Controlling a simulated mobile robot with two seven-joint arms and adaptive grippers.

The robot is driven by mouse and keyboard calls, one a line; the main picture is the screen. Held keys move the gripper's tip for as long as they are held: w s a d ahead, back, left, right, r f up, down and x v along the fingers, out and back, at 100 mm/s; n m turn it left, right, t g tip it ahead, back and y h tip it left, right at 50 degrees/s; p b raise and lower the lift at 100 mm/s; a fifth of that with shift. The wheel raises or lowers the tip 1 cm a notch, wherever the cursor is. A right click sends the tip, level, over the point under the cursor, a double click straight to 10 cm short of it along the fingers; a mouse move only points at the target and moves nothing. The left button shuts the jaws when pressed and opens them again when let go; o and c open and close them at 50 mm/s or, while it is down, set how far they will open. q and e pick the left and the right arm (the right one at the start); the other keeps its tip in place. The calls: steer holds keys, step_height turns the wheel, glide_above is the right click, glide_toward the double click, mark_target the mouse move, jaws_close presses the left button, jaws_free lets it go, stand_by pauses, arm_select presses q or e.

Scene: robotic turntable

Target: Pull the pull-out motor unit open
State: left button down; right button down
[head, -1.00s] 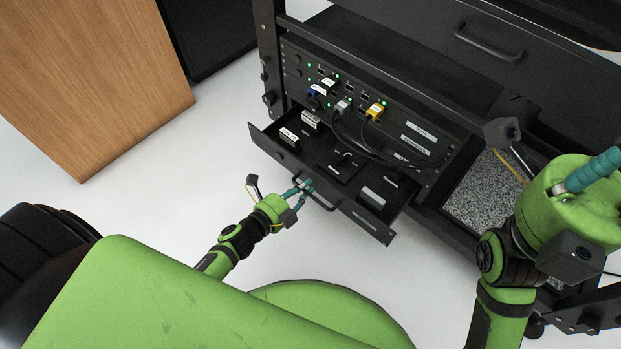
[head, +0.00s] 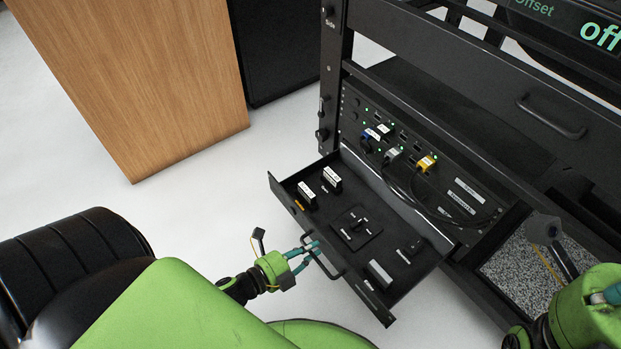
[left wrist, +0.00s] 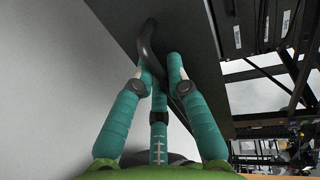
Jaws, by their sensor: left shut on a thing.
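The pull-out motor unit (head: 318,228) is a black drawer-like tray low in the rack, standing well out from it. Its floor shows white-labelled blocks, a central switch plate and a grey block. A curved black handle (head: 327,266) is on its front, and it also shows in the left wrist view (left wrist: 148,42). My left gripper (head: 312,249) has teal fingers shut on this handle. In the left wrist view my fingers (left wrist: 160,72) close around the handle, beside the dark tray underside. My right gripper (head: 606,294) is only partly in view at the right edge; its fingertips are cut off.
A rack panel (head: 415,150) with blue, grey and yellow plugs and cables is behind the tray. A closed drawer with a handle (head: 552,118) is above right. A wooden cabinet (head: 150,90) stands at the left. The white floor (head: 215,195) between is clear.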

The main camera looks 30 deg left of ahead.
arm_select(q)
steer(key=c, duration=1.5)
jaws_free()
steer(key=v, duration=1.2)
